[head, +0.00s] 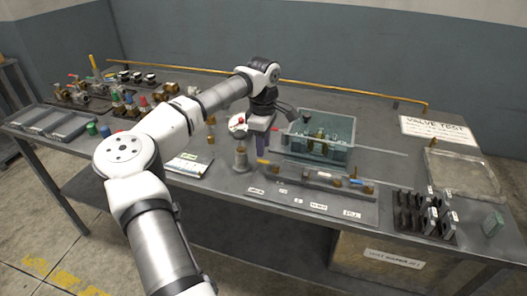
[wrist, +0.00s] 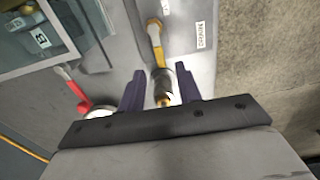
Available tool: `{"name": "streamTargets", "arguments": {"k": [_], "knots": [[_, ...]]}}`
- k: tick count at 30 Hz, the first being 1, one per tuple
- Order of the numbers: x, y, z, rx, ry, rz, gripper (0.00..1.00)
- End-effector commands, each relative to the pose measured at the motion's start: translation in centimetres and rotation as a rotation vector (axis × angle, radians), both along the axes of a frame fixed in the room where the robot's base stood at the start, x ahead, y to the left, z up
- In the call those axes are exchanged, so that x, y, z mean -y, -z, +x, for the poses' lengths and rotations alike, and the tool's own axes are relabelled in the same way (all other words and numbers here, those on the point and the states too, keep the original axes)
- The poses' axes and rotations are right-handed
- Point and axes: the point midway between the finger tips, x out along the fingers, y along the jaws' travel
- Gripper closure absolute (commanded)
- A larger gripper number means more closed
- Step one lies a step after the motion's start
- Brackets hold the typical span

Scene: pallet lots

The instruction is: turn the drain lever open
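A yellow lever (wrist: 155,42) on a brass fitting lies just beyond my fingertips in the wrist view. A small label (wrist: 200,35) sits beside it, too blurred to read surely. My gripper (wrist: 160,78) is open, with one dark purple finger on each side of a grey and brass fitting (wrist: 162,92). I cannot tell whether the fingers touch it. A red lever (wrist: 73,86) shows to the left of the fingers. I cannot tell from the labels which lever is the drain lever. In the head view my gripper (head: 261,142) points down at the bench, beside an orange-yellow handle (head: 263,161).
A green bin (head: 345,157) holding brass parts stands right of my gripper. A labelled plate (head: 300,198) carries a pipe assembly in front. Dark brackets (head: 422,216) and a shallow tray (head: 487,180) are at the right. Several valves (head: 140,103) stand at the left.

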Motion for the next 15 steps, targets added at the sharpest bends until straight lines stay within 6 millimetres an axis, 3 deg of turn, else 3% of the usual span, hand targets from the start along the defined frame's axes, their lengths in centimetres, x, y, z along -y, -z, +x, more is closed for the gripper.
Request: {"name": "streamTargets", "arguments": {"k": [6,15], "knots": [[0.0,3.1,0.0,-0.003,0.001,-0.001,0.66],[0.1,4.3,0.0,0.0,0.001,-0.001,0.66]]}}
